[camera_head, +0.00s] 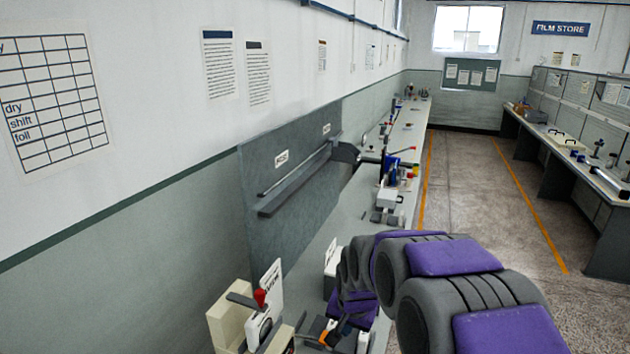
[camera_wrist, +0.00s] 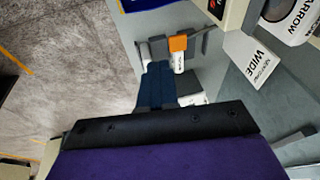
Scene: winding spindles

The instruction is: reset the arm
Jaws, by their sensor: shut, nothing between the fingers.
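My arm, grey with purple pads, reaches from the lower right of the head view over the left bench. My gripper (camera_wrist: 158,68) shows in the wrist view as dark blue fingers lying close together, shut with nothing between them. It points toward a small white cylinder with an orange top (camera_wrist: 178,43), and I cannot tell whether they touch. In the head view my gripper (camera_head: 338,332) is small and partly hidden by my arm at the bottom edge.
A cream device with a red knob (camera_head: 261,298) stands on the bench left of my gripper. A white plate marked WIDE (camera_wrist: 255,65) is at right in the wrist view. The left bench (camera_head: 345,215) runs along the wall. The floor aisle (camera_head: 470,190) is clear.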

